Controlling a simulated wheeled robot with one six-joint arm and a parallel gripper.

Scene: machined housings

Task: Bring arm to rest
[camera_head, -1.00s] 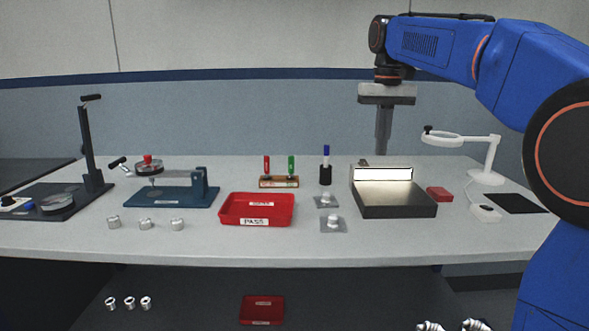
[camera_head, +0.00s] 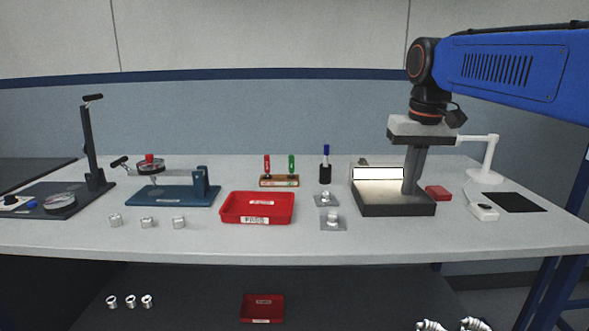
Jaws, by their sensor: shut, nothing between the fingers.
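My blue arm (camera_head: 510,72) reaches in from the right edge of the view. My gripper (camera_head: 411,190) hangs down from it with its grey fingers together and nothing between them. The fingertips show in front of the lit black inspection box (camera_head: 385,208); I cannot tell whether they touch it.
A red PASS tray (camera_head: 235,209) stands mid-table. Left of it are several silver housings (camera_head: 148,223), a blue fixture (camera_head: 165,196) and a black stand (camera_head: 90,150). Two housings on grey pads (camera_head: 333,226) and a pen holder (camera_head: 325,174) stand left of the box.

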